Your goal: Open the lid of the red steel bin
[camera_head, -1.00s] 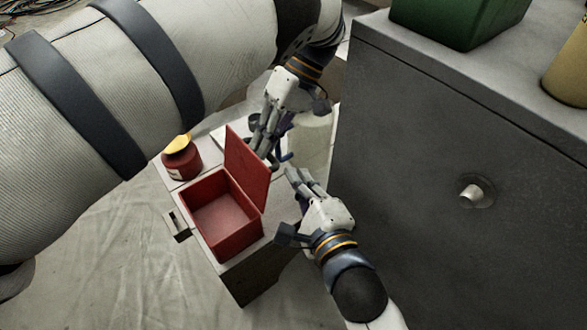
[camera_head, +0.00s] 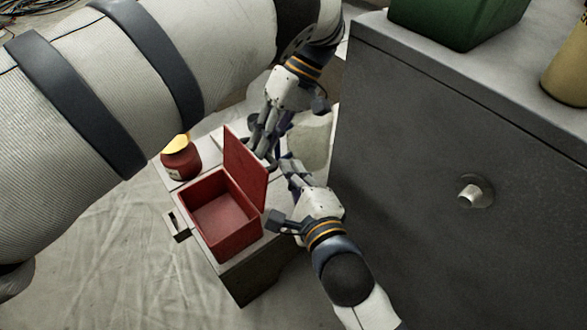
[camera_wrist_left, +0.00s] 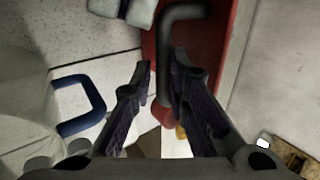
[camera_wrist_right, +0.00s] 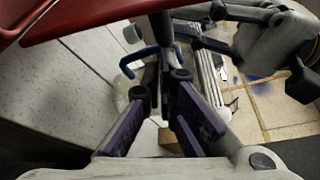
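The red steel bin (camera_head: 226,222) stands on a small cabinet in the head view, its inside empty and visible. Its lid (camera_head: 246,170) stands upright along the bin's right side. My left gripper (camera_head: 258,150) is behind the lid. In the left wrist view its open fingers (camera_wrist_left: 164,66) are either side of a dark bent handle (camera_wrist_left: 180,14) on the red lid. My right gripper (camera_head: 287,163) is just right of the lid.
A red jar with a yellow lid (camera_head: 181,158) stands left of the bin. A pale pitcher (camera_head: 312,140) with a blue handle (camera_wrist_left: 92,100) is behind my grippers. A large grey cabinet (camera_head: 440,150) fills the right side. Sheeted floor (camera_head: 120,250) is clear at lower left.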

